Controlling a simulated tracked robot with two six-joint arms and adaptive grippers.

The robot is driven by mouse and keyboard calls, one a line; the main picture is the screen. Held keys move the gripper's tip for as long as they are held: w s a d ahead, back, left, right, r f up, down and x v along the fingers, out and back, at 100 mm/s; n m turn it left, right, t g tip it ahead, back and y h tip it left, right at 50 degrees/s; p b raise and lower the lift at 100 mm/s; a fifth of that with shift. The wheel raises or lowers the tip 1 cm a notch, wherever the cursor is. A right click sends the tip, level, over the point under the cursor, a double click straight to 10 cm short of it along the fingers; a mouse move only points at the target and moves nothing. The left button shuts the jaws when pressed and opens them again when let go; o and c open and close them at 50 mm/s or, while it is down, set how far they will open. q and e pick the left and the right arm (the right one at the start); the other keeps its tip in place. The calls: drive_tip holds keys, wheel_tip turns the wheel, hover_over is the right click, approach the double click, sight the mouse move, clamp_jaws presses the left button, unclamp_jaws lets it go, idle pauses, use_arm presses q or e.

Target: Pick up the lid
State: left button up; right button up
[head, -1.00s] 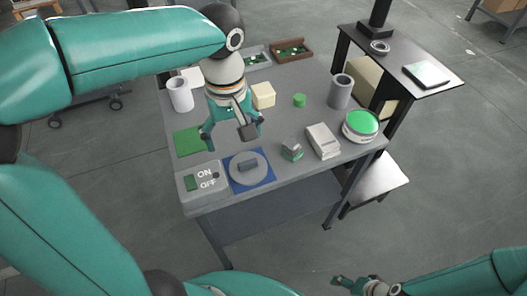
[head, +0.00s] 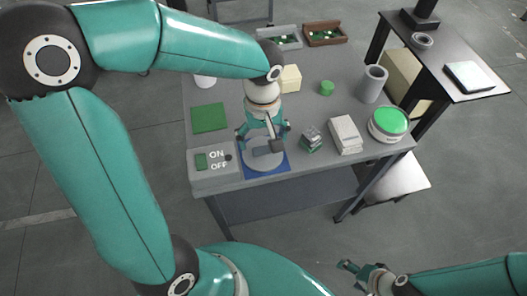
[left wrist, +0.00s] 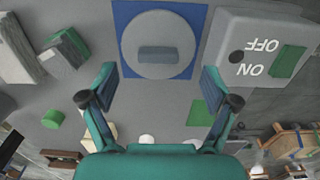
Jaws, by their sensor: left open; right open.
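The lid (head: 256,163) is a grey round disc with a darker bar handle, lying on a blue square mat (head: 282,168) near the table's front edge. In the left wrist view the lid (left wrist: 158,32) shows almost whole, with its handle (left wrist: 158,54) lying crosswise. My left gripper (head: 263,139) is open and empty, pointing down above the lid and hiding part of it. In the left wrist view its fingertips (left wrist: 160,76) are spread wide to either side, with the handle between and beyond them. My right gripper (head: 352,271) is open and empty, low in front of the table.
An ON/OFF switch box (head: 213,169) stands left of the lid. A small green-and-grey block (head: 312,139), a white block (head: 345,135) and a green button (head: 389,123) stand to its right. A flat green square (head: 209,118) lies behind the box.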

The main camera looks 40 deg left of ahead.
sight(264, 150)
use_arm(q)
drive_tip(key=shift+w+f, duration=0.15)
drive_tip(key=shift+f, duration=1.2)
drive_tip(key=shift+w+f, duration=0.1)
drive_tip(key=shift+f, duration=1.25)
drive_tip(key=c, duration=1.4)
drive_tip(key=shift+o, duration=0.2)
drive_tip(key=shift+r, duration=0.15)
